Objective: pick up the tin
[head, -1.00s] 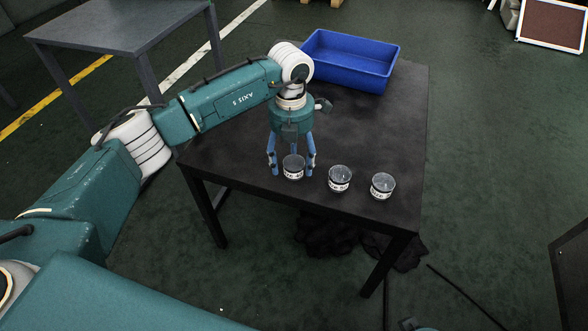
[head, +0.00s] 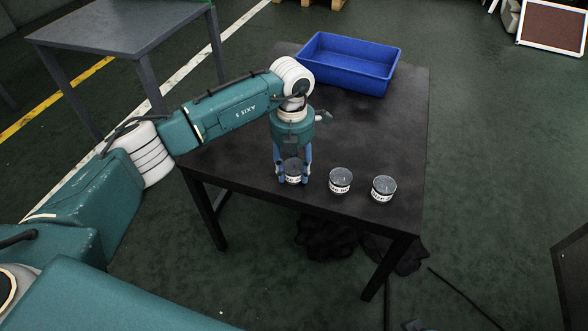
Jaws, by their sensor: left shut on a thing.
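Three small round tins with grey lids and white labels stand in a row near the front edge of the black table. My left gripper (head: 293,178) is shut on the left tin (head: 293,170), with its blue fingers on both sides of it. The tin is upright and seems to be at table height; I cannot tell if it touches the table. The middle tin (head: 340,180) and the right tin (head: 383,188) stand free to the right. My right gripper is not in view.
A blue open bin (head: 350,64) stands at the back of the black table (head: 385,130). The tabletop between the bin and the tins is clear. A grey table (head: 110,27) stands at the upper left. Dark cloth (head: 325,238) lies on the floor below.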

